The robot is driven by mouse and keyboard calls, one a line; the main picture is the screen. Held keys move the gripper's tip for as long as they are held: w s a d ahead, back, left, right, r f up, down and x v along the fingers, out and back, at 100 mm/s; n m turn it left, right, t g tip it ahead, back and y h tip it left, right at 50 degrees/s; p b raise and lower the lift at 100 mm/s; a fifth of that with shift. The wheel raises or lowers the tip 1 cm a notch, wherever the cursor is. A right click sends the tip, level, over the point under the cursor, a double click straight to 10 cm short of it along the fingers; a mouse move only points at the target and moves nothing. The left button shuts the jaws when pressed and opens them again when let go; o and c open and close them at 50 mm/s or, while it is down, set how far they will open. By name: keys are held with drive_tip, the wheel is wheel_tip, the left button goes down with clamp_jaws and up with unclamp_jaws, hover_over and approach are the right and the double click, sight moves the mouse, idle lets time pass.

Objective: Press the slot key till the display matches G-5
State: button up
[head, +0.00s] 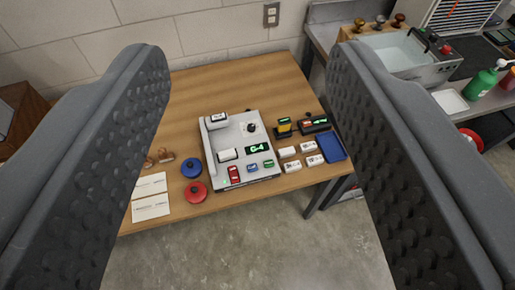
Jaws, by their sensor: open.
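A light grey device (226,141) stands on the wooden table, below and ahead of my gripper. Its small dark display (257,148) shows green characters that read G-4. Several keys sit along its front: a red one (234,174), a blue one (252,167) and a green one (268,163). Their labels are too small to read, so I cannot tell which is the slot key. A black knob (251,128) sits above the display. My gripper (250,130) is open and empty; its two dark textured fingers frame the view, well apart from the device.
On the table (190,80) are a blue round knob (192,166), a red one (196,192), white cards (150,197), white labelled blocks (292,166) and a blue tray (331,147). A grey bench with a sink (405,55) stands right. The table's back is clear.

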drive_tip(key=shift+c, duration=0.3)
clamp_jaws()
idle(1.3)
